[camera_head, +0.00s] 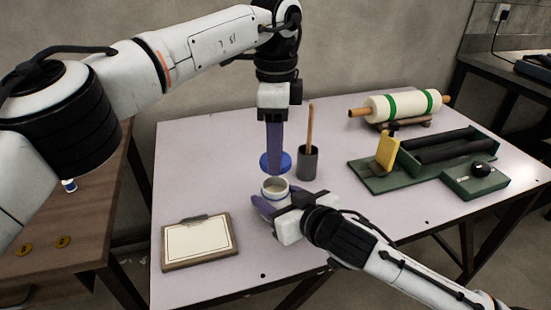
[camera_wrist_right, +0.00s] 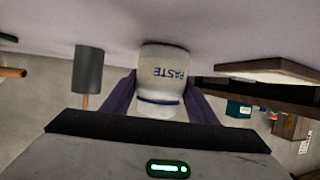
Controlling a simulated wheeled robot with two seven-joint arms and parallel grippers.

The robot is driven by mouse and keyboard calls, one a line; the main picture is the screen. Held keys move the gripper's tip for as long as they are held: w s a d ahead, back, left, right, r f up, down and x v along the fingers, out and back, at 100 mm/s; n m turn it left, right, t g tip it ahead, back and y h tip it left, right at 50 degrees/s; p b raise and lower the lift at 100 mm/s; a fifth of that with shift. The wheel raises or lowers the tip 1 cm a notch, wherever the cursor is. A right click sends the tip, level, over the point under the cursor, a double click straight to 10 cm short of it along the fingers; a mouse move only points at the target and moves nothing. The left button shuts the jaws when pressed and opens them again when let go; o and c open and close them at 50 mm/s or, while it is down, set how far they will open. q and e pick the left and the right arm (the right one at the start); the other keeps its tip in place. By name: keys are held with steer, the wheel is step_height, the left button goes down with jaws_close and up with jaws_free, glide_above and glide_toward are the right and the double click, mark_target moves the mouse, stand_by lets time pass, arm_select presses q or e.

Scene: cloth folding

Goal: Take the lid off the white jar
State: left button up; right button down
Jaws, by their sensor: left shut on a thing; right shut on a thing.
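The white jar (camera_head: 275,190) stands on the table with its round mouth open and a pale content showing inside. In the right wrist view the jar (camera_wrist_right: 162,80) shows the word PASTE and a blue band. My right gripper (camera_head: 264,205) is shut on the jar, its purple fingers on either side. The blue lid (camera_head: 286,162) is above and apart from the jar, at the tips of my left gripper (camera_head: 275,152). My left gripper points straight down and is shut on the lid. Its far finger is hidden.
A dark cup (camera_head: 308,163) with a wooden stick stands close to the lid's right. A framed clipboard (camera_head: 200,265) lies at the front left. A green roller device (camera_head: 375,183) and a rolled cloth (camera_head: 400,105) occupy the right. The table's front middle is clear.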

steer(key=c, duration=0.6)
jaws_free()
steer(key=shift+c, duration=0.2)
